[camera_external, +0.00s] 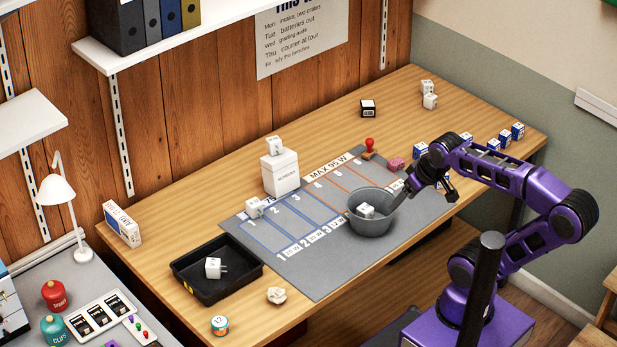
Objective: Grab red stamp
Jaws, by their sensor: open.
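The red stamp (369,147) stands upright near the back right edge of the grey mat (311,267), its red knob up and a brownish base below. A pinkish-red block (397,164) lies just to its right; I cannot tell what it is. My gripper (431,192) is open over the right part of the mat, to the right of the grey bucket (371,223). It is in front and to the right of the stamp, apart from it. Part of the mat behind my gripper is hidden by my arm.
The bucket holds a white charger (366,211). A white box (281,173) stands at the mat's back edge with a charger on top. A black tray (196,284) is at the left. Several blue-and-white boxes (505,139) stand at the right. The table's back middle is mostly clear.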

